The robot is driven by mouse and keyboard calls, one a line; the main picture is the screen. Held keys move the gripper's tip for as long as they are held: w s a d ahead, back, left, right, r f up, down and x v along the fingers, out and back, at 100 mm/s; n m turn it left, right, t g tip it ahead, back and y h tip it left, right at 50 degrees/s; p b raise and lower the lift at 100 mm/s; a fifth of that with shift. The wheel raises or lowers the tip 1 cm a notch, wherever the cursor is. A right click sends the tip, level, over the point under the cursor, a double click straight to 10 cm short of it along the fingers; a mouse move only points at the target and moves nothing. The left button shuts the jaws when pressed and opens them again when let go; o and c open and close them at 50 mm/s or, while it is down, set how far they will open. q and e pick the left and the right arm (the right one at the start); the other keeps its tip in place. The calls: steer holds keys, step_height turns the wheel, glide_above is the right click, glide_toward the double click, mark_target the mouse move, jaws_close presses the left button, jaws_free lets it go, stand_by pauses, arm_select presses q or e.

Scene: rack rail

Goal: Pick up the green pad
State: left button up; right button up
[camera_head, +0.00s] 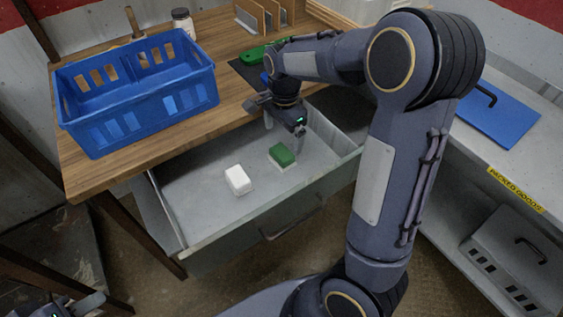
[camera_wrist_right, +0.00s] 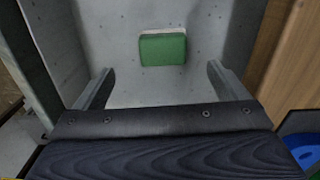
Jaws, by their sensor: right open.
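The green pad (camera_head: 282,154) lies in the open drawer (camera_head: 200,208), with a pale underside showing at its edge. It also shows in the right wrist view (camera_wrist_right: 163,49), past the fingertips and roughly between them. A white block (camera_head: 238,179) lies in the drawer to the left of the pad. My right gripper (camera_head: 284,138) is open and empty, above the drawer and apart from the pad. In the wrist view its two fingers (camera_wrist_right: 157,85) are spread wide. My left gripper (camera_head: 84,304) is at the lower left corner, mostly cut off, and its jaws are unclear.
A blue crate (camera_head: 140,121) stands on the wooden table (camera_head: 90,178) at the left. A white bottle (camera_head: 183,22) and a green tool (camera_head: 262,51) are behind. A grey bench (camera_head: 470,140) with a blue panel (camera_head: 497,110) is at the right. The drawer walls surround the pad.

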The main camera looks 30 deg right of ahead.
mark_target(282, 152)
steer(key=shift+w+f, duration=0.3)
steer(key=shift+f, duration=0.2)
step_height(282, 152, down, 8)
steer(key=shift+r+b, duration=0.25)
steer(key=shift+b, duration=0.45)
steer(key=c, duration=1.1)
